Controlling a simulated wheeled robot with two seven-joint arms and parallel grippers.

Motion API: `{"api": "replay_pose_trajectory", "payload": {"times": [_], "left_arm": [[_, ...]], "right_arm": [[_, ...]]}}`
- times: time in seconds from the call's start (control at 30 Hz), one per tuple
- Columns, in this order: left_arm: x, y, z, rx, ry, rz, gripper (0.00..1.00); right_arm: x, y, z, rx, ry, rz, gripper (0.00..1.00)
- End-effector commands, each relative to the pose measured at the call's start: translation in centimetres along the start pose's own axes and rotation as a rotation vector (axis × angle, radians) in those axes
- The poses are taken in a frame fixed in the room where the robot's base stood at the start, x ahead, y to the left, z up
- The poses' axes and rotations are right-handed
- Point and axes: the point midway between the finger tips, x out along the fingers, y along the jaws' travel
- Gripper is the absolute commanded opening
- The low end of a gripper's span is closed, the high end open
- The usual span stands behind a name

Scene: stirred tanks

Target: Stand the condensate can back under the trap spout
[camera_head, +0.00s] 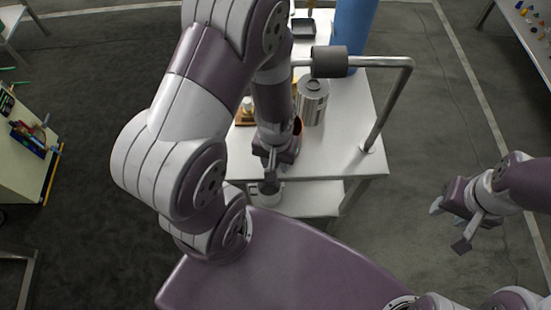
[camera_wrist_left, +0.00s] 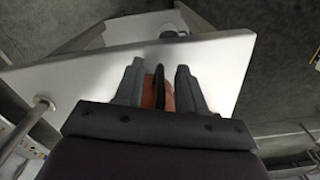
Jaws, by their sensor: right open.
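A copper-brown vessel (camera_head: 298,126), likely the condensate can, shows only in part on the white table beside my left gripper; the arm hides the rest. My left gripper (camera_head: 271,162) points down near the table's front edge. In the left wrist view its two fingers (camera_wrist_left: 160,88) stand apart, with a narrow dark piece (camera_wrist_left: 159,87) between them and copper-brown surface (camera_wrist_left: 149,91) behind it. Gaps show on both sides of the dark piece. My right gripper (camera_head: 463,220) is open and empty, off to the right over the floor. I cannot pick out the trap spout.
A ribbed silver cylinder (camera_head: 312,103) and a blue cylinder (camera_head: 352,35) stand on the table (camera_head: 345,150). A bent metal pipe (camera_head: 385,90) with a grey sleeve (camera_head: 329,62) rises over its right side. A lower shelf (camera_head: 310,200) lies below. The front right tabletop is bare.

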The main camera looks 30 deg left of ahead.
Motion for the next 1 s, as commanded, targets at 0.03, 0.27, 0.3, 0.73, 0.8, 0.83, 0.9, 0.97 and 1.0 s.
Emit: {"api": "replay_pose_trajectory", "payload": {"times": [0.03, 0.27, 0.3, 0.73, 0.8, 0.83, 0.9, 0.97, 1.0], "left_arm": [[0.0, 0.0, 0.0, 0.0, 0.0, 0.0, 0.4], [-1.1, 0.0, -0.1, 0.0, 0.002, 0.001, 0.4], [-1.9, 0.0, -0.1, 0.0, 0.004, 0.001, 0.4], [-11.7, 0.0, -0.1, 0.0, 0.002, 0.0, 0.4], [-12.2, 0.0, -0.1, 0.0, 0.001, 0.0, 0.4], [-12.3, 0.0, 0.0, 0.0, 0.001, 0.0, 0.4], [-12.4, 0.0, 0.0, 0.0, 0.0, 0.0, 0.4], [-12.4, 0.0, 0.0, 0.0, 0.0, 0.0, 0.4], [-12.4, 0.0, 0.0, 0.0, 0.0, 0.0, 0.4]], "right_arm": [[0.0, 0.0, 0.0, 0.0, 0.0, 0.0, 0.43], [-0.4, 0.0, -0.1, 0.0, 0.0, 0.0, 0.43], [-0.6, 0.0, -0.1, 0.0, 0.0, 0.0, 0.43], [-1.8, 0.0, -0.2, 0.0, 0.0, 0.0, 0.43], [-1.8, 0.0, -0.2, 0.0, 0.0, 0.0, 0.43], [-1.8, 0.0, -0.2, 0.0, 0.0, 0.0, 0.43], [-1.8, 0.0, -0.2, 0.0, 0.0, 0.0, 0.43], [-1.8, 0.0, -0.2, 0.0, 0.0, 0.0, 0.43], [-1.8, 0.0, -0.2, 0.0, 0.0, 0.0, 0.43]]}}
